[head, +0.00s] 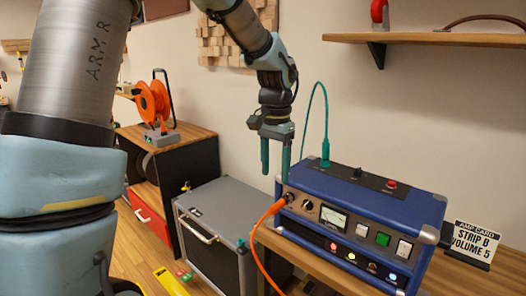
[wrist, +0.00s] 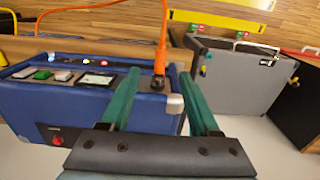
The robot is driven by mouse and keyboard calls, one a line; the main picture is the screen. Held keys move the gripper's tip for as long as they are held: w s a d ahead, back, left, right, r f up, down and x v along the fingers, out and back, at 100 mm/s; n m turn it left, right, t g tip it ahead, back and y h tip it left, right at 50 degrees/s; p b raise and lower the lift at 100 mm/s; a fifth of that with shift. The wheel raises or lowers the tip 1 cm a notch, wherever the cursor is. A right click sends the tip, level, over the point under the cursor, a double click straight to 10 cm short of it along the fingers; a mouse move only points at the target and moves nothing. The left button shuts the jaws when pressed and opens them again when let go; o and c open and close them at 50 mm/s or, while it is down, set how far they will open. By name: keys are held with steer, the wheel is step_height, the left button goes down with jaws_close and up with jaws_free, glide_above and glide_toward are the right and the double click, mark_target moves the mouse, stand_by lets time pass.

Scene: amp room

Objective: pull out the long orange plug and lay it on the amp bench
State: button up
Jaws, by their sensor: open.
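The long orange plug (head: 276,207) sits in a socket at the left of the blue amp's (head: 375,205) front panel, its orange cable hanging down. In the wrist view, the orange plug (wrist: 160,62) shows between my fingers, with a dark part at its base. My gripper (head: 275,174) is open and empty, fingers pointing down, above the plug and by the amp's left front corner. It also shows in the wrist view (wrist: 156,76). I cannot tell how far the fingertips are from the plug. The wooden amp bench (head: 322,267) is under the amp, with a bare strip in front.
A teal plug (head: 325,155) with a looping cable stands on the amp's top. A card stand (head: 473,243) is at the right. A grey case (head: 213,230) stands left of the bench. An orange cable reel (head: 154,104) sits on a cabinet. A shelf (head: 430,39) is above.

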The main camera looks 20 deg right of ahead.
mark_target(276, 205)
steer(key=f, duration=0.3)
steer(key=f+p, duration=0.1)
steer(key=f, duration=0.6)
steer(key=shift+w+d+f+p, duration=0.3)
steer(key=shift+w+d, duration=0.05)
steer(key=shift+d, duration=0.05)
steer(key=shift+c, duration=0.2)
jaws_close()
stand_by(0.4)
stand_by(0.5)
